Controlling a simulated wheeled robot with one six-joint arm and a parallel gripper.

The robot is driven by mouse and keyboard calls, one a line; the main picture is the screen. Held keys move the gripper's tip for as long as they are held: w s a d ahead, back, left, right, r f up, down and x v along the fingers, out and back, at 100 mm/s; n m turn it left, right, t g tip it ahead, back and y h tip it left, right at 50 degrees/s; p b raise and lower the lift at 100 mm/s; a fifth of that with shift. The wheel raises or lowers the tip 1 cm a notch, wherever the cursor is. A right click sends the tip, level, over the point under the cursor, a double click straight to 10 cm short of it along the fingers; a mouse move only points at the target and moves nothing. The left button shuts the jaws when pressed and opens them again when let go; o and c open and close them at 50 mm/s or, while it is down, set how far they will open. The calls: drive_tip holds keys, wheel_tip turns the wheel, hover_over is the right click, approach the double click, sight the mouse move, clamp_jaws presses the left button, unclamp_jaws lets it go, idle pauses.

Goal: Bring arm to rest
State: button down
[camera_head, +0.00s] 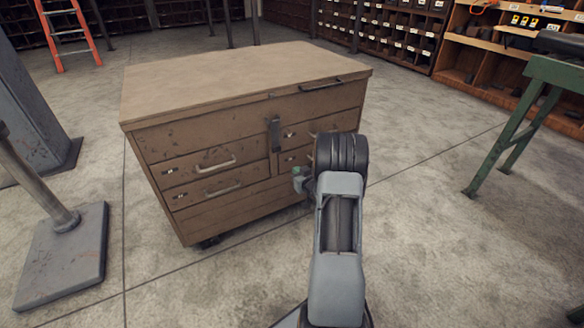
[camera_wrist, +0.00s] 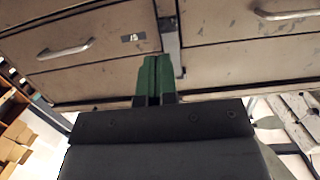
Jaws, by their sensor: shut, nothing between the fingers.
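My arm reaches forward from the bottom of the head view, its elbow bent in front of a brown drawer cabinet (camera_head: 235,150). The arm hides part of the cabinet's right front. In the wrist view, the green fingers of my gripper (camera_wrist: 153,75) are together with nothing between them. They point toward the cabinet's drawer fronts (camera_wrist: 240,70), near a metal latch (camera_wrist: 172,45). I cannot tell the exact gap to the cabinet. In the head view, only a small green part beside the arm shows of the gripper end.
A grey post on a square base plate (camera_head: 65,260) stands left. A green-legged bench (camera_head: 540,75) stands right. Parts shelves (camera_head: 400,30) and an orange ladder (camera_head: 68,30) are behind. The cabinet top (camera_head: 240,75) is bare. The floor between cabinet and bench is clear.

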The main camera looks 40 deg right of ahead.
drive_tip(key=s+a+r+g+p, duration=0.1)
drive_tip(key=a+r+g+p, duration=0.1)
drive_tip(key=a+r+p, duration=0.5)
drive_tip(key=s+a+r+g+h+p, duration=0.1)
drive_tip(key=r+p, duration=0.3)
drive_tip(key=r, duration=0.7)
drive_tip(key=a+r+g+p, duration=0.25)
drive_tip(key=r+p, duration=0.35)
drive_tip(key=r, duration=0.3)
drive_tip(key=s+a+r+n+g+y+p, duration=0.1)
drive_tip(key=s+a+r+g+y+p, duration=0.2)
drive_tip(key=s+a+r+p, duration=1.3)
drive_tip(key=s+a+r+g, duration=0.3)
drive_tip(key=s+r, duration=0.2)
drive_tip(key=s, duration=0.1)
drive_tip(key=shift+s+a+r+n+g, duration=0.15)
drive_tip(key=shift+s+r+n+g, duration=0.1)
drive_tip(key=shift+s+n+g, duration=0.15)
drive_tip(key=c, duration=1.9)
unclamp_jaws()
